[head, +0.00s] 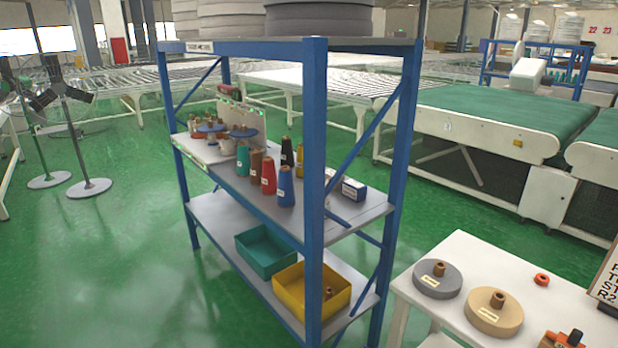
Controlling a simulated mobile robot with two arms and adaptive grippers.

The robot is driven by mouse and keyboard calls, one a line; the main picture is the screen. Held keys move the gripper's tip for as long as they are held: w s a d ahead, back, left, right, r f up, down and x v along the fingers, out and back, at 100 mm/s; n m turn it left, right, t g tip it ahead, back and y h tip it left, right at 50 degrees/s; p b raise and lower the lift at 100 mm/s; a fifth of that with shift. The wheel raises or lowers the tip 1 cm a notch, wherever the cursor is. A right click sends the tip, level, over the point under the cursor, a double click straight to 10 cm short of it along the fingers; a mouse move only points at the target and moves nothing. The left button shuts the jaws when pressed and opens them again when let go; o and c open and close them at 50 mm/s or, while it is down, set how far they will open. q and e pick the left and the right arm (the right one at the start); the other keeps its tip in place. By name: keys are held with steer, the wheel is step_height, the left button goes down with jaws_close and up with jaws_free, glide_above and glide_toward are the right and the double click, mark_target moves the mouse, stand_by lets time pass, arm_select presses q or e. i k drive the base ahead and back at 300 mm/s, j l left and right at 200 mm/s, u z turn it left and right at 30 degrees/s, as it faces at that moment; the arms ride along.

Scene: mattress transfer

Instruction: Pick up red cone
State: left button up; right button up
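The red cone (268,176) is a thread cone with a pale label. It stands upright on the middle shelf (345,212) of the blue rack. A brown cone (255,163) stands close on its left and a blue cone (286,188) close on its right. A teal cone (243,158) is further left, and a black cone (287,152) is behind. Neither of my grippers shows in the head view.
A blue post (314,150) of the rack rises just right of the cones. A teal bin (263,252) and a yellow bin (312,291) sit on the lower shelf. A white table (460,255) with round spools is at right.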

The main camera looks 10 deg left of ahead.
mark_target(269, 180)
steer(key=i+j+z, duration=0.15)
steer(key=j, duration=0.15)
steer(key=i+j+z, duration=0.15)
steer(key=j, duration=0.15)
steer(key=i+j+z, duration=0.2)
steer(key=j, duration=0.15)
steer(key=j+z, duration=0.15)
steer(key=j, duration=0.2)
steer(key=i+j+z, duration=0.15)
steer(key=j, duration=0.2)
